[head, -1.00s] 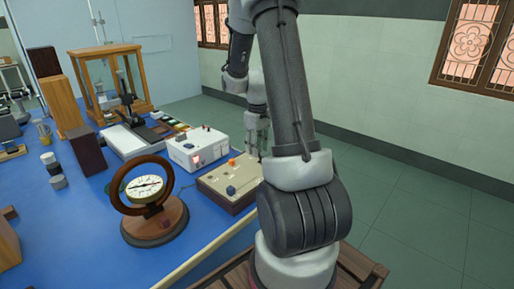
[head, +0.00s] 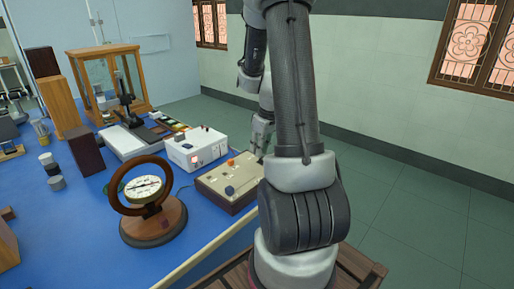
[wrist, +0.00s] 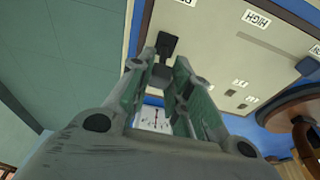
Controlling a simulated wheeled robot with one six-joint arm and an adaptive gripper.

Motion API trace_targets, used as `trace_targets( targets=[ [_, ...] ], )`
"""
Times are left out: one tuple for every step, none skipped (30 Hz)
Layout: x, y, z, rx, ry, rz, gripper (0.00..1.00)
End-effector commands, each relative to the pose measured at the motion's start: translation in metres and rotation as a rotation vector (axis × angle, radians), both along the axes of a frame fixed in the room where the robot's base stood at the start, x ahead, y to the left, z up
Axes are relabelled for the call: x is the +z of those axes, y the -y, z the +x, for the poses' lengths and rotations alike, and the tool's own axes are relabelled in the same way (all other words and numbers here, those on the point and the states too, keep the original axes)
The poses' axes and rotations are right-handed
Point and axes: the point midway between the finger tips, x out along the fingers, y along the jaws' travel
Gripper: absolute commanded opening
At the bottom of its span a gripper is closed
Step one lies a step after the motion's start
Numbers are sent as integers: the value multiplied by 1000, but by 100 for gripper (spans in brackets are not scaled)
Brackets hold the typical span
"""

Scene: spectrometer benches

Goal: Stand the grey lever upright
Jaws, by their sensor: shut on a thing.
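The grey lever (wrist: 168,44) shows in the wrist view as a dark grey piece at the edge of the beige control box's panel (wrist: 215,50). My gripper (wrist: 162,72) is shut on the lever, which sits between its fingertips. The fingers hide part of it, and I cannot tell its exact tilt. In the head view my gripper (head: 262,148) is at the far right end of the control box (head: 218,194), partly behind my arm. The lever is too small to make out there.
A round dial instrument (head: 147,187) stands to the left on the blue bench. Open floor lies to the right.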

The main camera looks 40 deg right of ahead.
Motion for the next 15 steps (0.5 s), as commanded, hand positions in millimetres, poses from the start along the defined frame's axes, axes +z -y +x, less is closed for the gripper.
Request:
trace_targets(
  targets=[
    [0, 1, -4, -8, 30, 6, 0],
    [0, 1, -6, -8, 48, 10, 0],
    [0, 1, -8, -8, 71, 14, 0],
    [0, 2, -9, -8, 89, 16, 0],
    [0, 2, -10, -8, 104, 19, 0],
    [0, 2, -12, -8, 125, 21, 0],
    [0, 2, -13, -9, 140, 25, 0],
    [-1, 2, -14, -9, 155, 27, 0],
    [-1, 2, -16, -8, 172, 30, 0],
    [-1, 2, -17, -8, 184, 33, 0],
    [-1, 2, -17, -7, 196, 34, 0],
    [-1, 2, -18, -7, 209, 35, 0],
    [-1, 2, -18, -7, 218, 35, 0],
    [-1, 2, -18, -5, 226, 35, 0],
    [-1, 2, -18, -4, 234, 35, 0]
  ],
)
